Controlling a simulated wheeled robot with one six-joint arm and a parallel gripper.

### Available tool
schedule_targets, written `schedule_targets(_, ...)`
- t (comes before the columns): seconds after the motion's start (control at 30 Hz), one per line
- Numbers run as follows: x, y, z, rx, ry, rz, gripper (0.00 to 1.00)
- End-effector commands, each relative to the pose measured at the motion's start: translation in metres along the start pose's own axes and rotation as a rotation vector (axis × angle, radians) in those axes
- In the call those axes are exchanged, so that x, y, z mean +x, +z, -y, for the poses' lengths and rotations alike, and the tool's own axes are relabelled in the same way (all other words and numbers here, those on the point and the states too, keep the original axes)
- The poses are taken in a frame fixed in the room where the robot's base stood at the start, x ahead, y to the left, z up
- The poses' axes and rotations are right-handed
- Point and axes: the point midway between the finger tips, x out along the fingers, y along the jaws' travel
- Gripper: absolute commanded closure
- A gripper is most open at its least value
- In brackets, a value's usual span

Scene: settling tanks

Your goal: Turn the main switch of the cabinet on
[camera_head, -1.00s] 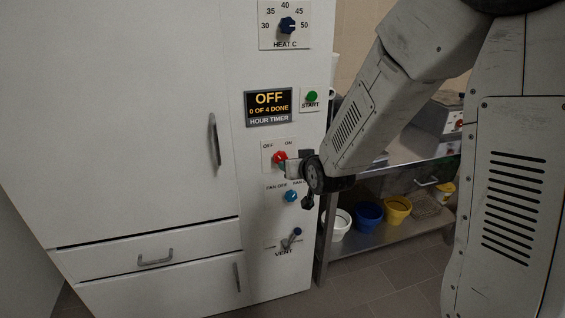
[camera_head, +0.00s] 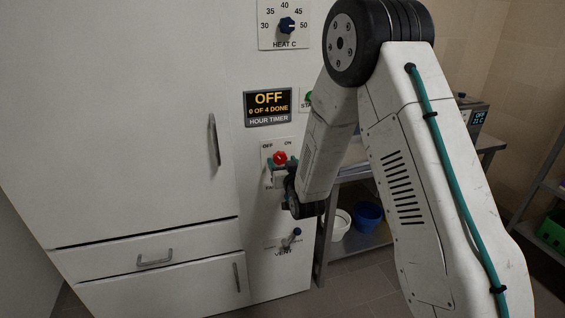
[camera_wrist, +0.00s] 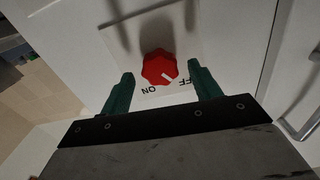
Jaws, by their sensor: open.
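The main switch is a red knob (camera_head: 280,158) on a white plate marked OFF and ON, on the cabinet's (camera_head: 130,120) control strip. In the wrist view the knob (camera_wrist: 158,66) appears upside down, its white mark pointing lower right, towards the OFF lettering. My gripper (camera_wrist: 160,72) is open, with one green finger on each side of the knob and gaps visible. How deep the fingers reach is unclear. In the head view my gripper (camera_head: 278,167) is at the knob, partly hiding the plate below it. The display (camera_head: 268,107) reads OFF, 0 OF 4 DONE.
Above are the HEAT C dial (camera_head: 287,25) and the green START button (camera_head: 308,96), partly behind my arm. Below is the VENT lever (camera_head: 292,238). The fan knob is hidden by my wrist.

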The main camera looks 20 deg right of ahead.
Motion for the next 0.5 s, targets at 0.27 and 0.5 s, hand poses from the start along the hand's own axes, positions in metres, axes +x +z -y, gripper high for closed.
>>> schedule_targets(0.27, 0.0101, -0.0002, 0.0001, 0.0, 0.0, 0.0, 0.37)
schedule_targets(0.5, 0.0098, -0.0002, 0.0002, 0.0, 0.0, 0.0, 0.71)
